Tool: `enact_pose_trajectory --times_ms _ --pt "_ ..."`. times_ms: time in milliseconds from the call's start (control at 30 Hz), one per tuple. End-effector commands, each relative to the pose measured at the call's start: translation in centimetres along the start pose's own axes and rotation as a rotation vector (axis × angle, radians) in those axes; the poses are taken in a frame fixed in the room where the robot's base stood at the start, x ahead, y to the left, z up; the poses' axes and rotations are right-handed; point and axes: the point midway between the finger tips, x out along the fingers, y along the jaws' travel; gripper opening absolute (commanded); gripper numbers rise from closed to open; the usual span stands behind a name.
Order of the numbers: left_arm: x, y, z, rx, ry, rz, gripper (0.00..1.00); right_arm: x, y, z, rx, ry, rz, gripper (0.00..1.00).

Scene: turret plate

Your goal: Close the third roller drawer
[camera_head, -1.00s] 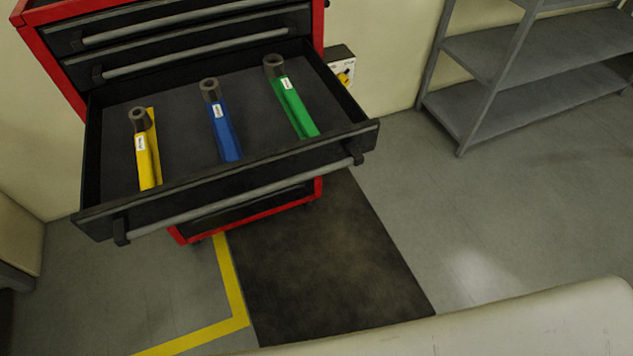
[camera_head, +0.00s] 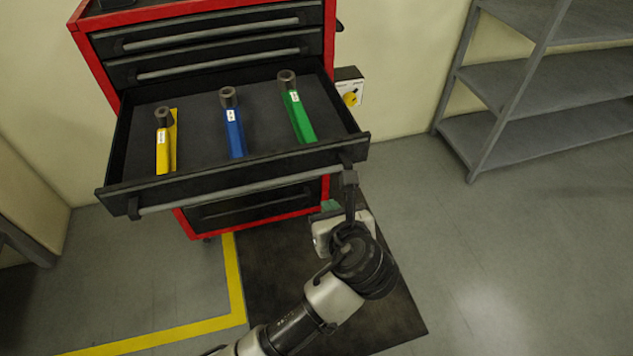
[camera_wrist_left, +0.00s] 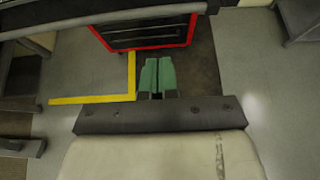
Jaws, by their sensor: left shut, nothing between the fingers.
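The third drawer (camera_head: 230,182) of the red and black roller cabinet (camera_head: 92,62) is pulled far out. It has a grey bar handle (camera_head: 240,190) along its front. Inside lie a yellow (camera_head: 163,150), a blue (camera_head: 234,135) and a green tool holder (camera_head: 298,117). My left gripper (camera_head: 330,205) is just below the drawer front's right end, its green fingertips partly hidden by its own body. In the left wrist view the fingers (camera_wrist_left: 157,76) are together and empty, and the drawer front crosses the top. I cannot tell whether the gripper touches the drawer. My right gripper is out of view.
Two shut drawers (camera_head: 210,50) sit above the open one and another shut drawer (camera_head: 250,208) below. A grey shelf rack (camera_head: 540,95) stands at the right. A dark mat (camera_head: 285,290) and yellow floor line (camera_head: 236,285) lie in front. The floor at right is clear.

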Motion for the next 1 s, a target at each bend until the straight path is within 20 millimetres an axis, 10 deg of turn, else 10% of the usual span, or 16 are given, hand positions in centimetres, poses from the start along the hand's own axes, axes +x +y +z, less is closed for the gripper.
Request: enact_pose_trajectory --times_ms 500,1000 --pt "10.3 0.0 0.6 -0.003 0.002 0.000 0.00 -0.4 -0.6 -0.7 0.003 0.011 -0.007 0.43" --pt "12.3 0.0 1.0 -0.004 0.003 -0.002 0.00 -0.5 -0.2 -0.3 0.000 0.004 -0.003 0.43"
